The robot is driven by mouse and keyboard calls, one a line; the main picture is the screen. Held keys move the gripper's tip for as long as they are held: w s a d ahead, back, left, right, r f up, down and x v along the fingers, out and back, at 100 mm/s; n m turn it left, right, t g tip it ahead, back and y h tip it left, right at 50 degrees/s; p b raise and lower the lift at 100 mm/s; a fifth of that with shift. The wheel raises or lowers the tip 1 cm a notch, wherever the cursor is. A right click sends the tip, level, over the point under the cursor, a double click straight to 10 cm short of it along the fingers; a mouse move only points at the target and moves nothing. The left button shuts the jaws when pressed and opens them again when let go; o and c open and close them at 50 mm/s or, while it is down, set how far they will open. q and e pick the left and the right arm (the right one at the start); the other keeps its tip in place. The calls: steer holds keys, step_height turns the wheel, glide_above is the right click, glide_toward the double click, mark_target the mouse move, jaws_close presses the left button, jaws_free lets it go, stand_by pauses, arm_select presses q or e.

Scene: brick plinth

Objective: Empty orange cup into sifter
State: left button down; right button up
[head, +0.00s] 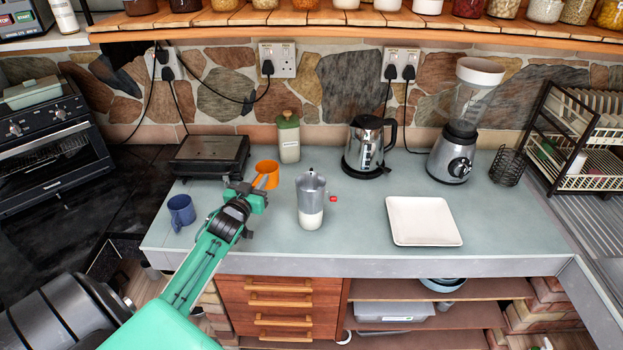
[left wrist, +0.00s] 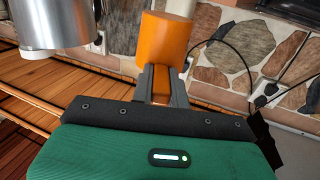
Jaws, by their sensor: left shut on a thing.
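My left gripper (head: 259,184) is shut on the orange cup (head: 267,173). In the left wrist view, its fingers (left wrist: 165,84) close on the orange cup (left wrist: 167,42). In the head view the cup looks roughly upright, partly hidden by the gripper; I cannot tell what is inside it or whether it touches the counter. The likely sifter (head: 311,192), a silver can with a whitish lower part and a red knob, stands upright to the cup's right, apart from it. A silver cylinder, probably the sifter (left wrist: 62,22), shows at the upper left of the left wrist view. My right gripper is out of view.
A blue mug (head: 181,212) stands left of my gripper. A dark grill (head: 210,157), a green-lidded jar (head: 288,138), a kettle (head: 369,150) and a blender (head: 458,135) line the back. A white square plate (head: 423,221) lies right of the sifter, with bare counter between.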

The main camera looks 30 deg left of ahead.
arm_select(q)
steer(key=shift+d, duration=0.15)
steer(key=w+d+r+m, duration=0.2)
steer(key=d+r+m, duration=0.2)
steer(key=d+m, duration=0.3)
steer(key=shift+r+m, duration=0.15)
steer(key=shift+m, duration=0.85)
steer(key=shift+d+r+m, duration=0.15)
steer(key=shift+d+m, duration=0.05)
steer(key=shift+m, duration=0.2)
steer(key=shift+r+m, duration=0.1)
steer(key=shift+m, duration=0.4)
steer(key=shift+d+f+m, duration=0.25)
steer(key=shift+f+m, duration=0.3)
steer(key=shift+m, duration=0.25)
